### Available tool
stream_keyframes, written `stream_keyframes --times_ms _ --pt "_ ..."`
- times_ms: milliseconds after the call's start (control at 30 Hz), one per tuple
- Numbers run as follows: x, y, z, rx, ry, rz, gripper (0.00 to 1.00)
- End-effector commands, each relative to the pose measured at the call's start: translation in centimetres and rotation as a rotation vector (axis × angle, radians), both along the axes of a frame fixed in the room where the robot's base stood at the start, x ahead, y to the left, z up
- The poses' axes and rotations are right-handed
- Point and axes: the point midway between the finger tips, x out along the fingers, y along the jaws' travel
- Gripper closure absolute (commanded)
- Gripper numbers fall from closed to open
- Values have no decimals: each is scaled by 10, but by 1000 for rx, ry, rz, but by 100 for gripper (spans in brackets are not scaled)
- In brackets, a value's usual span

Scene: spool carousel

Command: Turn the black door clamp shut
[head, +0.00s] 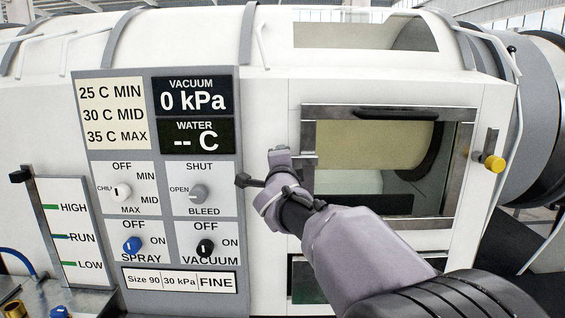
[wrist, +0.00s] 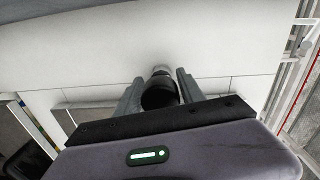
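The black door clamp's knob (head: 243,180) is just left of the door, beside the control panel. Its thin dark stem runs right toward my gripper. My gripper (head: 268,178) reaches in from the lower right, its fingers spread above and below the stem. In the wrist view, a dark round knob (wrist: 158,95) with a pale grey end lies between the two grey fingers (wrist: 160,88). The fingers stand apart, and I see no clear grip on the knob. The door (head: 383,168) has a dark metal frame and a window, and looks flush with the white housing.
A yellow knob (head: 494,163) sits on a plate right of the door. The control panel (head: 158,210) with several dials is close on the left. Further left is a black-tipped lever (head: 20,175) by a HIGH/RUN/LOW scale.

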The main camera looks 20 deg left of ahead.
Motion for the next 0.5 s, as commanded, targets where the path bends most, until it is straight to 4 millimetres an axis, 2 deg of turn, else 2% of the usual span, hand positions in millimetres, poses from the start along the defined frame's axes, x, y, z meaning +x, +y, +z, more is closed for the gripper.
stream_keyframes --times_ms 167,267,500 --pt "-2 0 1 -1 -1 0 54" --pt "-11 -3 1 -2 -2 0 54" --pt "-62 -18 3 0 -2 1 54"
